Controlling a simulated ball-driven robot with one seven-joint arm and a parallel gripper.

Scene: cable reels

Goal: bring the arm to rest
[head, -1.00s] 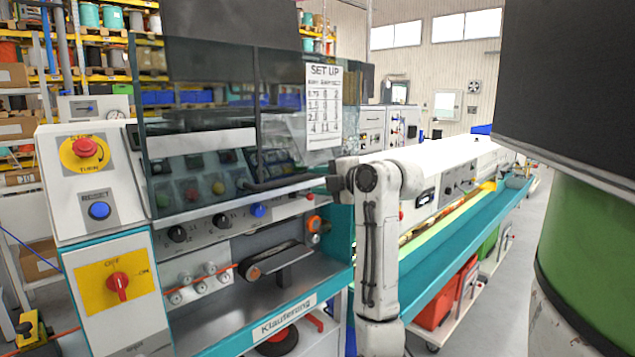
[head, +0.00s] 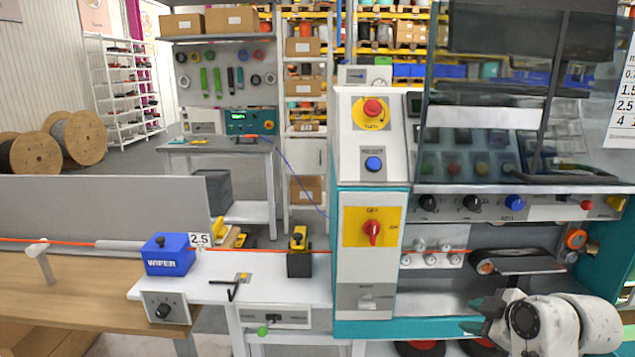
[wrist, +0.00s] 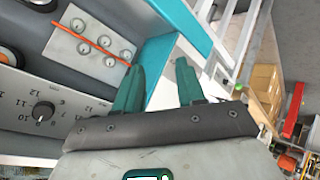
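My gripper (head: 482,318) is at the lower right of the head view, in front of the machine's lower teal edge and partly hidden by my white wrist. In the wrist view, my gripper (wrist: 160,85) shows two teal fingers spread apart with nothing between them. The cable machine (head: 372,210) stands beyond it, with a red emergency button (head: 373,107), a blue reset button (head: 374,164) and a red rotary switch (head: 373,232). In the wrist view, the machine's roller plate (wrist: 92,45) is to the upper left of the fingers.
A white bench (head: 260,290) with a blue wiper box (head: 168,254) and an orange cable (head: 60,241) lies left of the machine. A workbench (head: 215,146) and cable reels (head: 78,138) stand behind. Open floor (head: 130,162) shows at the back left.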

